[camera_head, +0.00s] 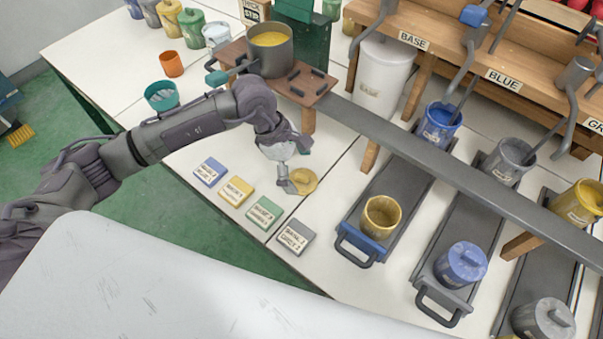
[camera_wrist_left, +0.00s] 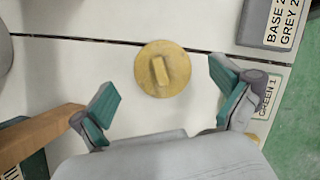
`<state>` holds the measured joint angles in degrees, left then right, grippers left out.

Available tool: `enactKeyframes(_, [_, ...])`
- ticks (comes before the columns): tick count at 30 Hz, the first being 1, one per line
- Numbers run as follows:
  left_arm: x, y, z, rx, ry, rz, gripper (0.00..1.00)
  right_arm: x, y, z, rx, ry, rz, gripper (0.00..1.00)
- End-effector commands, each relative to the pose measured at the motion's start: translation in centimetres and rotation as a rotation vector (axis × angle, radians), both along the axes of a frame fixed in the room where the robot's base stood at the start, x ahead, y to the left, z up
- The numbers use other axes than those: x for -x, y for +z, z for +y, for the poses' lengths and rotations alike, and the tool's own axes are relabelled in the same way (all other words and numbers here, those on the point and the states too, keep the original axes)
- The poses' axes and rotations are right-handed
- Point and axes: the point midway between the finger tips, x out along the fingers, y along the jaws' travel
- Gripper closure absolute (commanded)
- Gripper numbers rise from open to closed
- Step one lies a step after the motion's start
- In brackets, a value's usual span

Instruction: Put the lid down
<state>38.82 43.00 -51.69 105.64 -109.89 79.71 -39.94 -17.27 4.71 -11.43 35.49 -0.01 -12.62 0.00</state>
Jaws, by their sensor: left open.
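The lid is a round, flat yellow disc with a raised bar handle; it lies on the white table (camera_head: 225,160), in the middle of the head view (camera_head: 305,181). In the left wrist view the lid (camera_wrist_left: 150,84) lies flat, handle up, close to a dark table seam. My left gripper (camera_head: 295,166) is low over the table beside the lid. Its teal-padded fingers (camera_wrist_left: 163,78) are spread wide, one on either side of the lid, apart from it and holding nothing. A yellow pot (camera_head: 381,203) without a lid stands on a blue-handled tray. My right gripper is not in view.
Several labelled blocks, including a green one (camera_head: 264,212) and a grey one (camera_head: 295,237), lie left of and below the lid. A wooden stand (camera_head: 308,92) bears a pot of yellow paint (camera_head: 270,40). A grey rail (camera_head: 440,165) crosses above the trays.

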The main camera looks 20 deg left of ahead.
Motion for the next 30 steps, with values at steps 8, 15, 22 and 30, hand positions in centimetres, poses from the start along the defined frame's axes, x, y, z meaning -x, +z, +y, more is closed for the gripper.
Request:
enactKeyframes(8, [0.0,5.5,2.4,-0.001,0.002,-0.005,0.00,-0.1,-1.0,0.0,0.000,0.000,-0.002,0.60])
enactKeyframes(15, [0.1,8.5,3.6,-0.001,0.002,-0.001,0.00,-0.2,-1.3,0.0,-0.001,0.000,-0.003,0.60])
enactKeyframes(22, [0.2,9.1,3.8,-0.001,0.001,0.001,0.00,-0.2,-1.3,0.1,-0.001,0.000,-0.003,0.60])
enactKeyframes(30, [0.2,9.1,3.8,-0.001,0.001,0.001,0.00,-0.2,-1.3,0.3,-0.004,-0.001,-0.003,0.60])
